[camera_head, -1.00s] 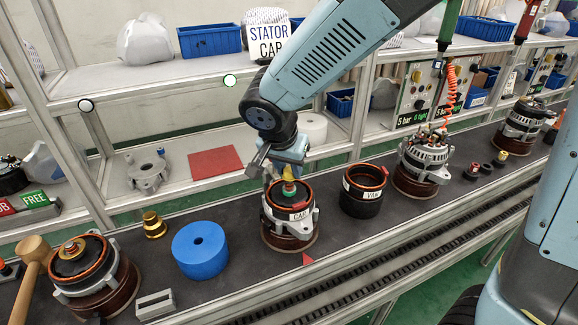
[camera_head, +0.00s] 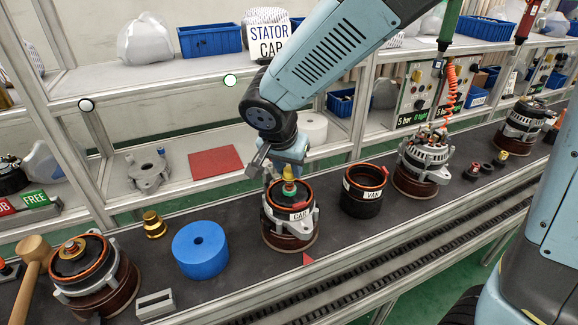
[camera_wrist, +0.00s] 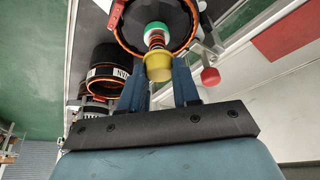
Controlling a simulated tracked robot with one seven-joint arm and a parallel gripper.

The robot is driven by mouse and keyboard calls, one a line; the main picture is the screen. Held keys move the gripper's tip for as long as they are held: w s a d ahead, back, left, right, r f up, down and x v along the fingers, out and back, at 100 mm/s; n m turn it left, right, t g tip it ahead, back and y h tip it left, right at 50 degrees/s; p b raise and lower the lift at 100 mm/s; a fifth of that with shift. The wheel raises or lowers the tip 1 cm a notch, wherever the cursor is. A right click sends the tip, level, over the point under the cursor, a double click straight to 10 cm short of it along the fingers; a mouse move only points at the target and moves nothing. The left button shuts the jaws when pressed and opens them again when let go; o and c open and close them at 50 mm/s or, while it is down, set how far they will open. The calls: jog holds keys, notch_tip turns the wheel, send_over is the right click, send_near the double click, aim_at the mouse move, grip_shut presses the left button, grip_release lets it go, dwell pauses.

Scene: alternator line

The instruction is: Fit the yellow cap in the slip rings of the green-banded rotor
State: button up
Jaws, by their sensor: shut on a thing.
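The yellow cap (camera_wrist: 158,67) is between the fingers of my gripper (camera_wrist: 160,85) in the wrist view. My gripper is shut on it, right at the slip-ring end of the green-banded rotor (camera_wrist: 157,29). The green band and copper-coloured rings show just beyond the cap; whether the cap is seated cannot be told. The rotor stands inside the stator labelled CAR (camera_head: 299,215). In the head view my gripper (camera_head: 288,176) points down over that stator, and the green band (camera_head: 289,188) shows below the fingers.
A stator labelled VAN (camera_head: 362,194) stands to the right, with an assembled alternator (camera_head: 424,160) beyond it. A blue cylinder (camera_head: 200,250) and a brass-coloured part (camera_head: 154,224) stand to the left.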

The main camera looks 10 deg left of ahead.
aim_at(288, 172)
jog(key=shift+f, duration=1.45)
dwell(0.3)
jog(key=o, duration=1.1)
jog(key=v, duration=1.3)
jog(key=shift+s+r, duration=0.15)
jog(key=shift+r, duration=0.15)
